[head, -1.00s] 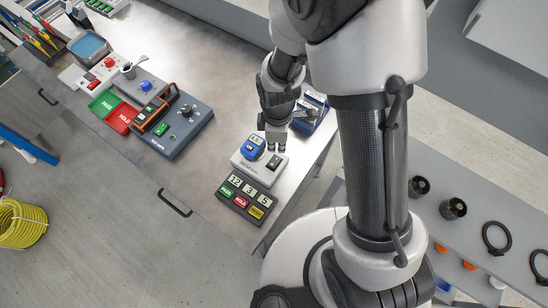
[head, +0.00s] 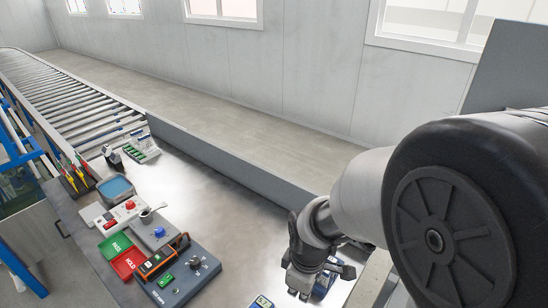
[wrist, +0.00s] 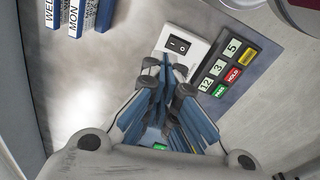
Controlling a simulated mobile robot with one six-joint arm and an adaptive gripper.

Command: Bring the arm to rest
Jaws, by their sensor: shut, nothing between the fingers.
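My gripper (head: 302,283) is low at the right of the bench in the head view, above the bench top. In the wrist view its fingers (wrist: 165,92) are together with nothing held. Beyond the fingertips in the wrist view is a white unit with a black rocker switch (wrist: 179,44). A dark display panel (wrist: 222,71) with digits and red, green and yellow labels lies beside it. Part of the white unit is hidden by the fingers. My arm fills the right of the head view.
The bench holds a grey tester (head: 184,277), a green PASS pad (head: 114,246), a red HOLD pad (head: 128,263), a red-button box (head: 120,211) and a blue tray (head: 116,188). A roller conveyor (head: 75,98) runs behind. The bench middle (head: 215,205) is clear.

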